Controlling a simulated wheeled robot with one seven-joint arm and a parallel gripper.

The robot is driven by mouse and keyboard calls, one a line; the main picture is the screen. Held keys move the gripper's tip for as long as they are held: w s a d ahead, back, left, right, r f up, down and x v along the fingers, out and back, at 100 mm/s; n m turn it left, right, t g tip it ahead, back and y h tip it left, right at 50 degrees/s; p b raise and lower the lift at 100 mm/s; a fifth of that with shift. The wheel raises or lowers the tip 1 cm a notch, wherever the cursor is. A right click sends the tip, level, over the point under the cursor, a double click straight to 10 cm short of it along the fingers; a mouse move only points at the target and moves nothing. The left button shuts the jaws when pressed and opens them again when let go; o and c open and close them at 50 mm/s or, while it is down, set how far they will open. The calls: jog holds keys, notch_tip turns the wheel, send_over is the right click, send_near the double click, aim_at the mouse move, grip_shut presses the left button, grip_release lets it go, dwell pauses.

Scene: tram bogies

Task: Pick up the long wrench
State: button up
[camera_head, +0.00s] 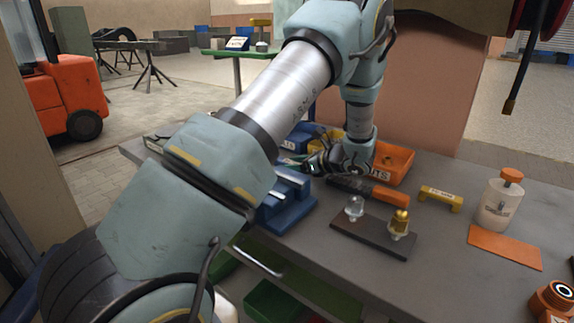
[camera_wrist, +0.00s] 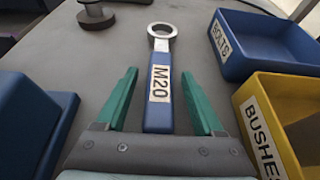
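A ring-ended wrench (camera_wrist: 160,85) with a blue handle and a white M20 label lies on the grey table in the wrist view. Its ring points away from my gripper. My gripper (camera_wrist: 160,73) is open, with one green finger on each side of the blue handle and a visible gap on both sides. The height of the fingers above the table is hard to tell. I cannot make out the wrench there.
In the wrist view, a blue BOLTS bin (camera_wrist: 222,45) and a yellow BUSHES bin (camera_wrist: 255,130) stand close on the right. A blue block (camera_wrist: 30,120) is on the left. The head view shows the vise (camera_head: 285,205), an orange bin (camera_head: 397,160) and an orange-handled tool (camera_head: 388,196).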

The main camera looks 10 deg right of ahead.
grip_shut()
dwell(0.3)
jog(key=shift+r, duration=0.2)
